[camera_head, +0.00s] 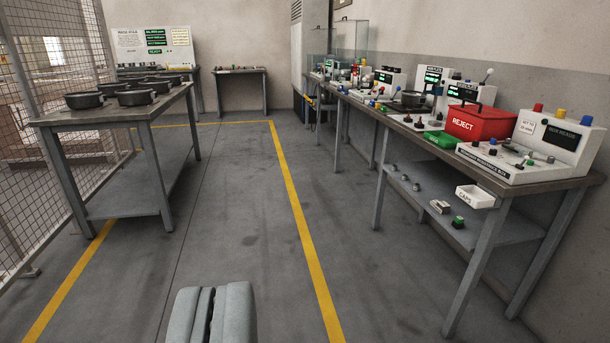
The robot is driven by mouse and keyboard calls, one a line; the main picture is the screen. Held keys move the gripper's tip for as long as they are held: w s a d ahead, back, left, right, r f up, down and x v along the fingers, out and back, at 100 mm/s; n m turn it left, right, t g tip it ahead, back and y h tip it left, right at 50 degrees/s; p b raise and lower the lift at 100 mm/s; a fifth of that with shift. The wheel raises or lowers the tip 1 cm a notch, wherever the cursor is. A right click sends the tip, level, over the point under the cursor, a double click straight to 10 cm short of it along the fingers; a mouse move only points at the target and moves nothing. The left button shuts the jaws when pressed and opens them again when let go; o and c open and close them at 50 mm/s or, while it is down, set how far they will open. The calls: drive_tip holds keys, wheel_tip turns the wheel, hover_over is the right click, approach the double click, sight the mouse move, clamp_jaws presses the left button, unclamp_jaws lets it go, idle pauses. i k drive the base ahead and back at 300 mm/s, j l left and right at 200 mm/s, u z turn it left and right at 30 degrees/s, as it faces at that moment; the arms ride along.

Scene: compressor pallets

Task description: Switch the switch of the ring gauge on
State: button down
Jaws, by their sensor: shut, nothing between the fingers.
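My gripper (212,298) shows at the bottom, left of centre, its two grey fingers shut with nothing between them. It is above the open floor, well apart from the benches. A long bench (478,206) along the right wall bears several white instrument boxes. Some have lit green displays, such as the one with a lever and pale knob (462,92) and another behind it (433,77). I cannot tell which instrument is the ring gauge. Its label and switch are too small to make out from here.
A red REJECT box (477,123) and a white control box (550,141) stand at the bench's near end. A CAPS tray (475,197) is on its lower shelf. A table with dark pans (58,118) stands left by a mesh fence (40,80). Floor between is clear.

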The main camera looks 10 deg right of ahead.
sight(491, 71)
drive_tip(key=i+z, duration=0.25)
drive_tip(key=i, duration=0.3)
drive_tip(key=i+z, duration=0.3)
drive_tip(key=i, duration=0.3)
drive_tip(key=i+j+z, duration=0.25)
drive_tip(key=i, duration=0.3)
drive_tip(key=i+l+z, duration=0.1)
drive_tip(key=i+l, duration=0.35)
drive_tip(key=i+l+z, duration=0.1)
drive_tip(key=i+l, duration=0.25)
drive_tip(key=i, duration=0.15)
drive_tip(key=i+l+z, duration=0.1)
drive_tip(key=i+l, duration=0.25)
drive_tip(key=i, duration=0.15)
